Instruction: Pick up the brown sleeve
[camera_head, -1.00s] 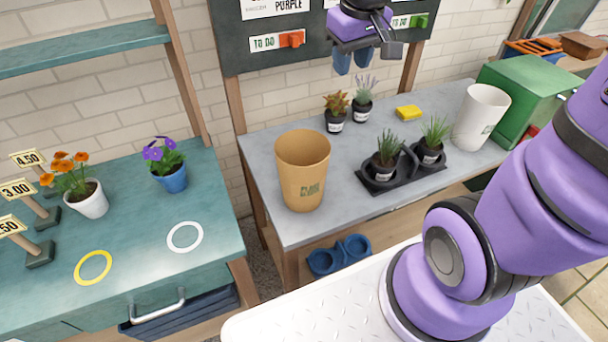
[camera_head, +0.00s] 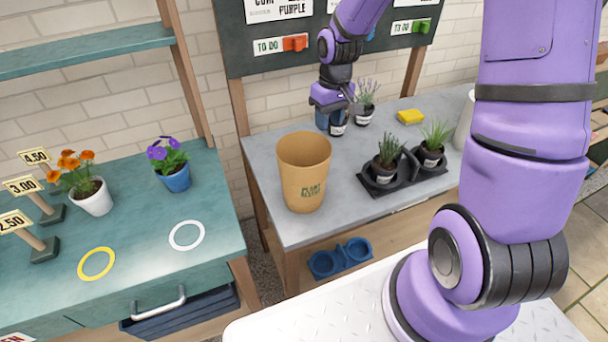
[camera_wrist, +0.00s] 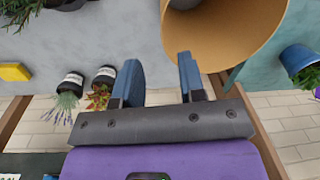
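The brown sleeve (camera_head: 304,175), a tan tapered cup with printed lettering, stands upright and open-topped at the left end of the grey bench. In the wrist view the sleeve (camera_wrist: 245,35) shows its wide rim at the top right. My gripper (camera_head: 332,122) is behind and to the right of the sleeve, over the back of the bench. Its two blue fingers (camera_wrist: 158,66) are apart with nothing between them. The gripper is apart from the sleeve.
An orange-leaved pot (camera_wrist: 102,86) and a lavender pot (camera_head: 364,110) stand close to my gripper. A black tray (camera_head: 375,187) with two potted plants is right of the sleeve. A white sleeve (camera_head: 465,122) stands farther right. The grey bench (camera_head: 262,150) is clear left of the sleeve.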

